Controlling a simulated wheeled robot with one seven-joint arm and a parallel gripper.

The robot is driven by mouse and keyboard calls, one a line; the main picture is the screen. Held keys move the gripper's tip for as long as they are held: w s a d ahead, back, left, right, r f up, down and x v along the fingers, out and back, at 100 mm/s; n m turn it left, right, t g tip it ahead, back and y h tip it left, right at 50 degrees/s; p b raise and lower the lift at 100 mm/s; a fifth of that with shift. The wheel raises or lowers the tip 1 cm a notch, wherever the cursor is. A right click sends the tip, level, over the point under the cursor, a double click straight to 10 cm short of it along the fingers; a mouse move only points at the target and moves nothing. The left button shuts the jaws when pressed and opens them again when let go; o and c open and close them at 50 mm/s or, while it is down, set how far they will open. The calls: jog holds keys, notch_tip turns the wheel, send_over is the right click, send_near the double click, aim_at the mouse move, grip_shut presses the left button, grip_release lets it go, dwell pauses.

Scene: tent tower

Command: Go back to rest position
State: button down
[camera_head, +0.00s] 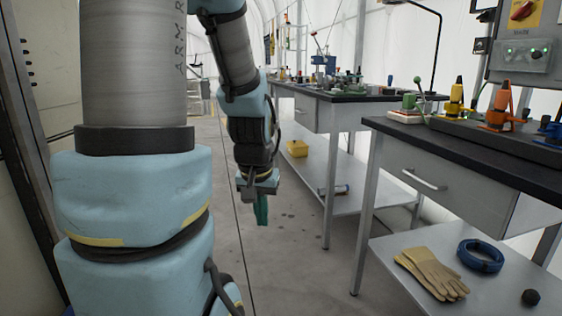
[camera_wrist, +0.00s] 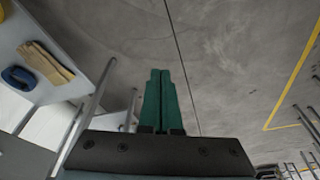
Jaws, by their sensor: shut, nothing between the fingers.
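My gripper (camera_head: 262,208) hangs at the end of my arm, left of the workbenches, with its green fingers pointing down over the bare floor. In the wrist view my gripper (camera_wrist: 160,75) shows its two green fingers side by side and touching, with nothing between them. The fingers are clear of the benches. The arm is bent at the elbow, and its upper link fills the left of the head view.
A workbench (camera_head: 470,160) with a drawer stands at right. Its lower shelf holds tan gloves (camera_head: 432,273) and a blue coil (camera_head: 481,256). A second bench (camera_head: 310,112) stands behind, with a yellow bin (camera_head: 298,148) on its shelf. Floor (camera_head: 290,270) between arm and benches is clear.

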jog(key=s+a+g, duration=0.1)
jog(key=s+a, duration=0.1)
jog(key=s, duration=0.2)
notch_tip(320, 180, up, 24)
jog(key=p, duration=2.4)
jog(key=shift+s+a+f+n+p, duration=0.2)
jog(key=shift+s+n+p, duration=0.05)
jog(key=shift+n+p, duration=0.15)
